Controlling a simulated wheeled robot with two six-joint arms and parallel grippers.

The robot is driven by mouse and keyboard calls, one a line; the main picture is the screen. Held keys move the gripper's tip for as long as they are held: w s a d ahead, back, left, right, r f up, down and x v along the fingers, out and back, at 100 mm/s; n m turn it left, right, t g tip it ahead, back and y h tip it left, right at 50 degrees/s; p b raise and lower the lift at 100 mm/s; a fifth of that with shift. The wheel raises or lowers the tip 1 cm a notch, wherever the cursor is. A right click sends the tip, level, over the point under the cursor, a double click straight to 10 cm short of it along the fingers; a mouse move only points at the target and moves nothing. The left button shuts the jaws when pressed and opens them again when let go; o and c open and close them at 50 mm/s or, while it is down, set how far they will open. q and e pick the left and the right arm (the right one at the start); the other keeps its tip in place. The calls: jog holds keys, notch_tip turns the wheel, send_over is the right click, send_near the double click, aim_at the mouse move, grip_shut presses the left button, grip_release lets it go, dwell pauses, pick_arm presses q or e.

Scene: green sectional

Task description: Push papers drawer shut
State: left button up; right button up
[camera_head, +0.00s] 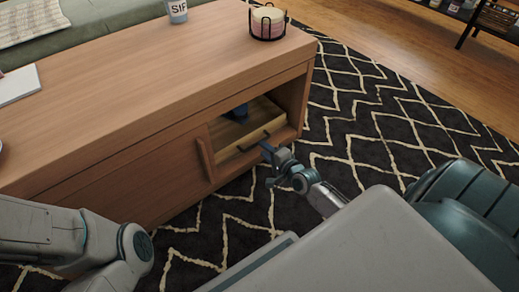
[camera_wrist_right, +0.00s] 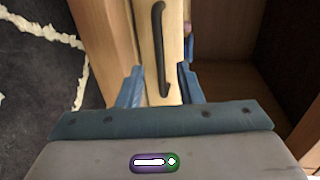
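The drawer (camera_head: 245,134) is a pale wood box with a dark bar handle, in the open compartment of the wooden coffee table. Its front (camera_wrist_right: 174,50) and black handle (camera_wrist_right: 160,45) fill the upper middle of the right wrist view. My right gripper (camera_head: 267,167) is just in front of the drawer, with its fingers apart and empty. In the wrist view the fingertips (camera_wrist_right: 160,80) lie on either side of the handle's lower end; I cannot tell whether they touch anything. My left gripper is out of view; only my left arm shows at lower left.
The table (camera_head: 150,85) has a sliding door (camera_head: 135,180) left of the compartment. A blue object (camera_head: 238,112) shows at the drawer. A cup (camera_head: 177,10), a candle in a black holder (camera_head: 267,22) and paper (camera_head: 18,85) lie on top. Patterned rug (camera_head: 370,110) surrounds the table.

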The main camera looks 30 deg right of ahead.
jog(key=shift+b+x, duration=0.65)
jog(key=shift+x, duration=1.2)
grip_shut()
